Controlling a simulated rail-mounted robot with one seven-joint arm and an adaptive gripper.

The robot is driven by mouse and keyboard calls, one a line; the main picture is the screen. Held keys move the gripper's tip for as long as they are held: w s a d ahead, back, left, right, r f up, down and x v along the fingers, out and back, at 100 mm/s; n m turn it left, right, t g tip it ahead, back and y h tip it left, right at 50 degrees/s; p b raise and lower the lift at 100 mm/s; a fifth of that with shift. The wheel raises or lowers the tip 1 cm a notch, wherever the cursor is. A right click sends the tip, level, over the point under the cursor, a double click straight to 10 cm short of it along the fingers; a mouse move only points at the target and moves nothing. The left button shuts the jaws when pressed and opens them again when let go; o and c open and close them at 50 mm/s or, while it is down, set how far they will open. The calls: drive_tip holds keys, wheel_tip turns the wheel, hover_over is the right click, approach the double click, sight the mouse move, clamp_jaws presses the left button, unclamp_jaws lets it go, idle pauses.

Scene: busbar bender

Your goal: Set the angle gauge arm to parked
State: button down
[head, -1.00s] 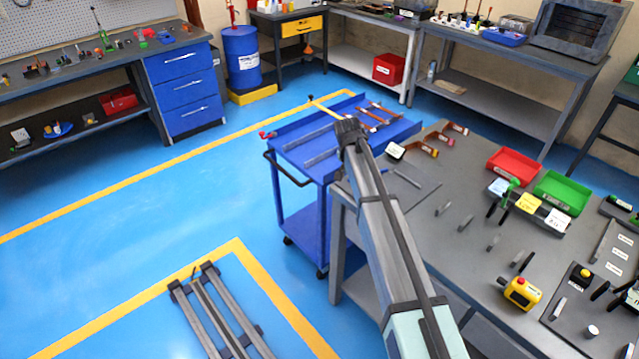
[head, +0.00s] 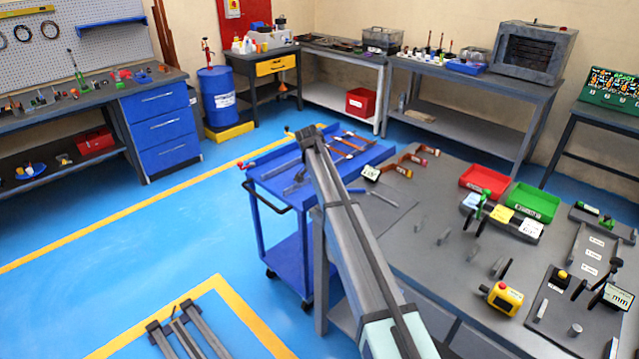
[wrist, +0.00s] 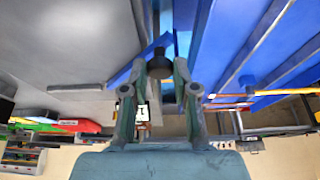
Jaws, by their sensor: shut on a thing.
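My gripper (wrist: 159,70) shows in the wrist view with its two fingers closed around a small dark round knob (wrist: 159,66). A blue bar-like part (wrist: 145,58) runs beside the knob; I cannot tell if they are joined. I cannot tell for certain that the knob belongs to the angle gauge arm. In the head view my arm reaches away toward the gap between the blue cart and the grey bench, and the gripper's fingers are hidden behind it. The angle gauge and its parked position cannot be picked out clearly.
The blue cart (head: 290,182) with bars stands left of my arm. The grey bench (head: 425,255) on the right carries a red tray (head: 484,182), a green tray (head: 534,203) and a yellow button box (head: 501,298).

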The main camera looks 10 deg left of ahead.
drive_tip(key=shift+w, duration=0.15)
drive_tip(key=c, duration=0.9)
unclamp_jaws()
drive_tip(key=v, duration=1.2)
